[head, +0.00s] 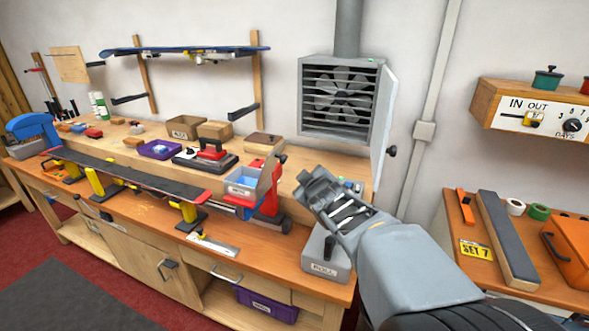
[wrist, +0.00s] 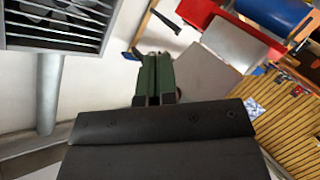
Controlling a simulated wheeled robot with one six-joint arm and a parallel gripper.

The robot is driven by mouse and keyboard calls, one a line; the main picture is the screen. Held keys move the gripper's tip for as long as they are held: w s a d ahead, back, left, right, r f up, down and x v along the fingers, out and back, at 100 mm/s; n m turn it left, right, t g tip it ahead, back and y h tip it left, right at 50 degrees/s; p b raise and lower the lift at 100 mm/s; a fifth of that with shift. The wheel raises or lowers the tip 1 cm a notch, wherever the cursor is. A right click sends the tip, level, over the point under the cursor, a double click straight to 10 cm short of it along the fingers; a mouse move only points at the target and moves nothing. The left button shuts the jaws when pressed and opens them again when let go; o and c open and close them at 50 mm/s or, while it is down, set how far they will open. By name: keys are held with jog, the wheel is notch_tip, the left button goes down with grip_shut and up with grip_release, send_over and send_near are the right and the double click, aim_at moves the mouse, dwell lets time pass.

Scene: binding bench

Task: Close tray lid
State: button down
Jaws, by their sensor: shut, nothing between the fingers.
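A small pale grey tray (head: 238,189) with blue contents and a label on its front stands on the bench in the head view. A brown panel (head: 267,176) that looks like its lid stands steeply upright at the tray's right side, with a dark knob (head: 283,158) near its top. My gripper (head: 308,183) is in the air to the right of the panel, apart from it in the picture. Its green fingers (wrist: 154,75) are together and empty in the wrist view. A grey panel (wrist: 207,73) lies beyond them there; I cannot tell if it is the lid.
A red stand (head: 270,203) is close to the tray's right side. A long dark ski (head: 130,174) lies on yellow supports to the left. A grey fan box (head: 340,60) with an open door (head: 384,115) hangs behind my gripper. A grey block (head: 325,262) stands below my gripper.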

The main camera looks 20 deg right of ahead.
jog(key=w+d+r+n+t+y+b, duration=0.25)
jog(key=d+n+t+y, duration=0.2)
jog(key=n+y, duration=0.6)
jog(key=s+f+n+g+y, duration=0.25)
jog(key=s+n+y, duration=0.25)
jog(key=n+y, duration=0.4)
jog(key=w+a+r+n+h+p, duration=0.1)
jog(key=w+a+r, duration=0.2)
jog(key=w+a, duration=0.3)
jog(key=shift+w+a+r+p, duration=0.25)
jog(key=shift+w+p, duration=0.05)
jog(key=shift+p, duration=0.1)
jog(key=shift+n, duration=0.25)
jog(key=shift+r, duration=0.15)
